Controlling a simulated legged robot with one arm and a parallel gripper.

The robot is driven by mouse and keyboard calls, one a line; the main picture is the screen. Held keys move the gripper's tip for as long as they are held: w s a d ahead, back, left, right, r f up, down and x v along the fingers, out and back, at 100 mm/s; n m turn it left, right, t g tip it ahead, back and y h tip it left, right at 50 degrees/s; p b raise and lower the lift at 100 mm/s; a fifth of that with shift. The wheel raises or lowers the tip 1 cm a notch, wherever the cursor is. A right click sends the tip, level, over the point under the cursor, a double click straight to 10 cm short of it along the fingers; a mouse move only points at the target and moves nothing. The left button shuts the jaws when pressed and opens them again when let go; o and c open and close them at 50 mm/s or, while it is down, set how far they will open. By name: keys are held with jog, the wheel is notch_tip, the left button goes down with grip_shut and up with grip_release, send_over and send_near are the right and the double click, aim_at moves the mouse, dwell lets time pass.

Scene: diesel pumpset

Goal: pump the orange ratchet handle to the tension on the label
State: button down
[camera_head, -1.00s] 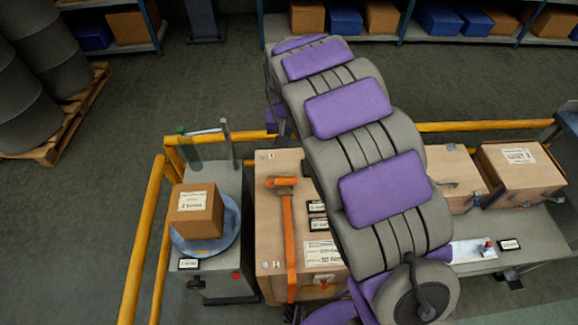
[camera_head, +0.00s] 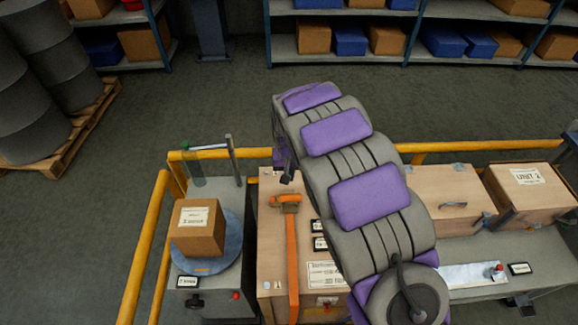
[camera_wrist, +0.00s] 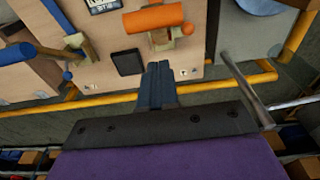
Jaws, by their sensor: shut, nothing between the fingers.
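The orange ratchet handle (camera_head: 286,199) sits at the top of an orange strap (camera_head: 292,262) over a wooden crate (camera_head: 270,243). It also shows in the wrist view (camera_wrist: 153,18) as a thick orange bar at the top, above a tan metal bracket. My gripper (camera_wrist: 159,68) is shut and empty. In the wrist view its fingertips lie just below the handle, apart from it in the picture. A white label (camera_head: 325,274) is on the crate beside the strap; its text is too small to read. My arm covers the crate's right side.
A cardboard box (camera_head: 197,228) rests on a round blue-grey plate (camera_head: 207,262) at left. Yellow rails (camera_head: 137,258) surround the station. An upright metal lever (camera_head: 233,160) stands behind the box. More wooden crates (camera_head: 445,193) stand at right.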

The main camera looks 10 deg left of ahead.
aim_at(289, 197)
jog(key=s+f, duration=0.1)
jog(key=s+f+b, duration=0.1)
jog(key=f, duration=0.1)
jog(key=shift+s+d+f, duration=0.2)
jog(key=shift+d, duration=0.15)
